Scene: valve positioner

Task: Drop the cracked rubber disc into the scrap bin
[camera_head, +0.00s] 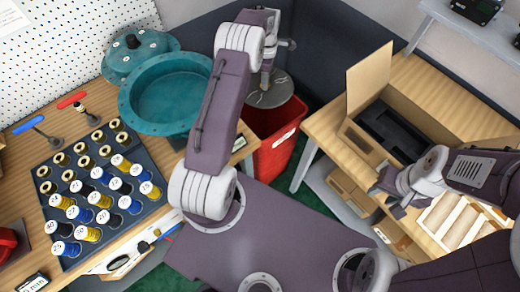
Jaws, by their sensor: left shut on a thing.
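The cracked rubber disc (270,93) is a dark grey round sheet with thin lines on its face. It is held above the mouth of the red scrap bin (272,152) and covers much of its opening, so the bin's inside is largely hidden. My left gripper (266,77) is shut on the disc near its upper edge. The bin stands on the floor between the two benches, with a white label on its front. My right gripper (384,194) is at the right, away from the disc, in front of the cardboard box. It looks open and empty.
The left bench carries a teal round housing (167,92), a teal cover (141,50) and a dark tray (150,208) of numbered spools and brass rings. The right bench holds an open cardboard box (372,75) with black foam. Its edge is close to the bin.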

